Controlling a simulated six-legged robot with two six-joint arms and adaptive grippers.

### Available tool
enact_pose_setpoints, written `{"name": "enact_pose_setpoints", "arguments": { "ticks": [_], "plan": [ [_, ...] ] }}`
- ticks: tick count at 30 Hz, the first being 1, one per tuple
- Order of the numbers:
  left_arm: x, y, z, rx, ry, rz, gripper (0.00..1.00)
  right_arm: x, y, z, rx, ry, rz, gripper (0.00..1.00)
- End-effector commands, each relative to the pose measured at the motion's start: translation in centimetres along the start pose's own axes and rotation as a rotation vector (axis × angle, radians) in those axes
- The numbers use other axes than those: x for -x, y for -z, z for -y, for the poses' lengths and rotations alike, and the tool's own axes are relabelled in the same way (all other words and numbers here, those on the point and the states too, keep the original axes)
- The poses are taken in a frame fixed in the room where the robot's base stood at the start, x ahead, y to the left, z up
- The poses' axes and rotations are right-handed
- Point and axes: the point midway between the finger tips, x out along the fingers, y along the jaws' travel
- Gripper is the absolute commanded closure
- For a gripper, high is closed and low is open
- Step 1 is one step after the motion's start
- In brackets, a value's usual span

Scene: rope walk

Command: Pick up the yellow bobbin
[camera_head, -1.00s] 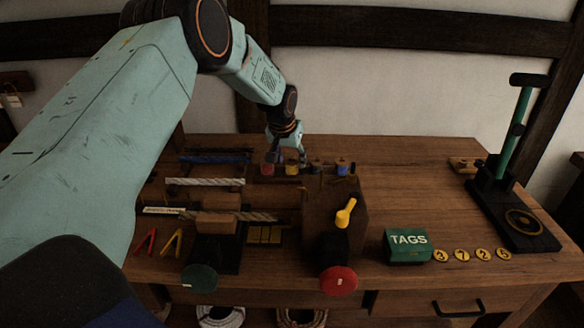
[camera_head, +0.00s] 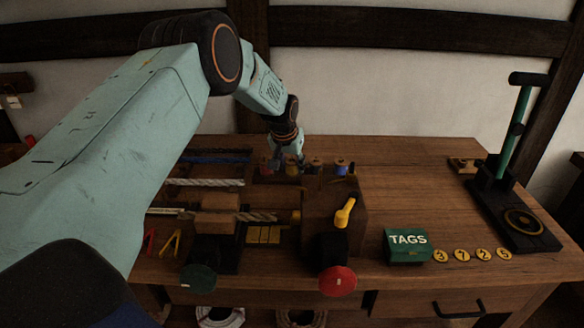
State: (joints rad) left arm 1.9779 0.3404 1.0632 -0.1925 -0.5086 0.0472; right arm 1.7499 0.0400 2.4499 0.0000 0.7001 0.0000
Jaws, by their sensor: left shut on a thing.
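The yellow bobbin (camera_head: 292,170) stands in a row of bobbins at the back of the wooden bench, between a red one and a brown one. My left gripper (camera_head: 290,163) reaches down from above and is shut on the yellow bobbin. The fingers hide part of it. The bobbin is still at the level of the row; I cannot tell whether it is clear of its place. My right gripper is not in view.
The red bobbin (camera_head: 266,168) and brown bobbin (camera_head: 316,168) stand close on either side, with a blue bobbin (camera_head: 341,169) further right. A wooden block with a yellow-handled tool (camera_head: 345,212) is in front. A green TAGS box (camera_head: 407,246) stands front right.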

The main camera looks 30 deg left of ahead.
Motion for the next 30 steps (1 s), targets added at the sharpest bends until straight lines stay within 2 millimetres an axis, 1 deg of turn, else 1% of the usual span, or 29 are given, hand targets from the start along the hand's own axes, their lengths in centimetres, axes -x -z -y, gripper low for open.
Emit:
{"name": "enact_pose_setpoints", "arguments": {
  "ticks": [5, 8, 15, 18, 21, 25, 30],
  "plan": [
    [0.2, 0.1, 0.0, 0.000, 0.000, 0.000, 0.86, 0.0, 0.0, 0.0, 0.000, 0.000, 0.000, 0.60],
    [1.2, 0.6, 0.0, 0.000, -0.001, -0.003, 0.86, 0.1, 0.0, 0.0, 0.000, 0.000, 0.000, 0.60],
    [5.6, 2.4, 0.0, 0.001, -0.001, -0.005, 0.86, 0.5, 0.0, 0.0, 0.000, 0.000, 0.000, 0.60],
    [7.2, 3.1, 0.0, 0.000, -0.001, -0.004, 0.86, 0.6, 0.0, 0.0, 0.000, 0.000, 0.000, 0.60],
    [8.4, 3.5, 0.0, 0.000, 0.000, -0.002, 0.86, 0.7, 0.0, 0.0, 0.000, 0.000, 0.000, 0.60],
    [9.2, 3.8, 0.0, 0.000, 0.000, 0.000, 0.86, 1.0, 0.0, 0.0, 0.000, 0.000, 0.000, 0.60],
    [9.6, 4.0, 0.0, 0.000, 0.000, 0.000, 0.86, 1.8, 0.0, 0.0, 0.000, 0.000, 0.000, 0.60]
  ]
}}
